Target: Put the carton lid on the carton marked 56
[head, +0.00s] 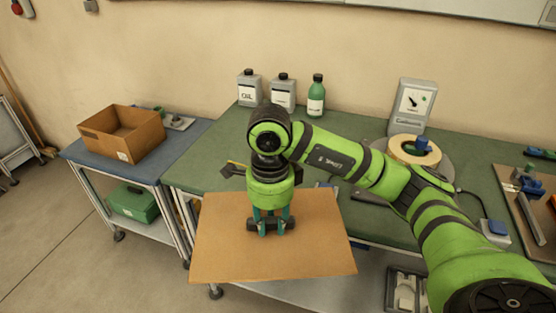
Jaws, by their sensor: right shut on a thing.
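The carton lid (310,250) is a flat brown board with a dark handle on top. My right gripper (270,226) points down and is shut on this handle. The lid looks level and hangs in front of the green bench, covering part of its front edge. An open brown carton (110,143) stands on the blue-topped cart to the left, with its top uncovered. It has a small pale label on its front, too small to read. The lid is apart from the carton, to its right and nearer to me. My left gripper is not in view.
Small parts lie behind the carton on the blue cart top (178,143). A green case (133,202) sits on the cart's lower shelf.

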